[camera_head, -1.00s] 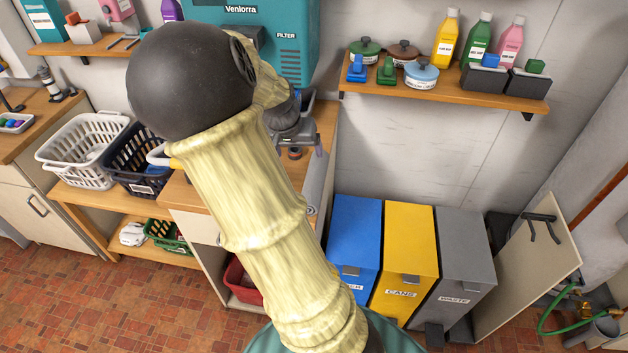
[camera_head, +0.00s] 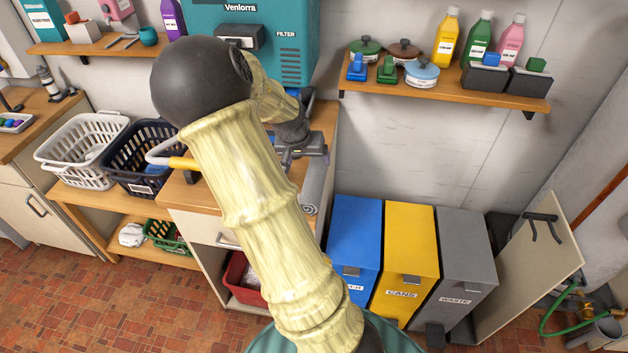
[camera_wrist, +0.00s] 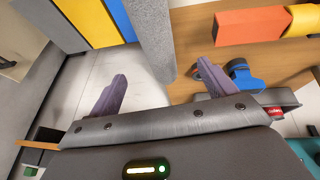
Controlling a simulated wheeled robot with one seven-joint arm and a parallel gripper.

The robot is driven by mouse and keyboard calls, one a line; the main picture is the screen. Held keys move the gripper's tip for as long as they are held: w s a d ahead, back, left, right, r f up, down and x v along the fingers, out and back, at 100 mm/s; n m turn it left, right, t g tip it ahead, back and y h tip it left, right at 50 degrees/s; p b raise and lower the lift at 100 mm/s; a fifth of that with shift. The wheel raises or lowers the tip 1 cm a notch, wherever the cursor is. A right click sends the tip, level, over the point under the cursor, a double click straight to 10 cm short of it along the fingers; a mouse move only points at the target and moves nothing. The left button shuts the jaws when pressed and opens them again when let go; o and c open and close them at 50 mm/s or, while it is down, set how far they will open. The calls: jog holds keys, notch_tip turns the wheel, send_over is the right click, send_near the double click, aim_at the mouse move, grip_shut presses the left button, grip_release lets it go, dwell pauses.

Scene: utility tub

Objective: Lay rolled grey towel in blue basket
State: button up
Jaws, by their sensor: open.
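The rolled grey towel (camera_head: 314,187) lies along the right edge of the wooden counter in the head view. In the wrist view the towel (camera_wrist: 152,38) extends from the top edge to the space between my fingers. My gripper (camera_wrist: 160,72) is open, its two purple-grey fingers apart on either side of the towel's near end; contact cannot be told. In the head view my gripper (camera_head: 318,152) is just above the towel's far end, partly behind my arm. The dark blue basket (camera_head: 141,183) stands on a lower wooden bench at left, partly filled with something blue.
A white basket (camera_head: 70,175) stands left of the blue one. A green basket (camera_head: 168,236) is on the shelf below, and a red one (camera_head: 236,281) is under the counter. Blue, yellow (camera_head: 407,252) and grey bins stand to the right. A teal machine (camera_head: 290,45) is behind.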

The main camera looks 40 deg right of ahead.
aim_at(313, 173)
jog(key=x, duration=0.4)
jog(key=shift+w+d+f, duration=0.1)
jog(key=shift+f, duration=0.15)
jog(key=shift+f, duration=0.1)
jog(key=shift+d+f, duration=0.1)
jog(key=shift+f, duration=0.25)
jog(key=x, duration=0.4)
jog(key=shift+f, duration=0.25)
jog(key=c, duration=1.4)
jog(key=shift+o, duration=0.2)
notch_tip(313, 173, up, 10)
jog(key=shift+r, duration=0.1)
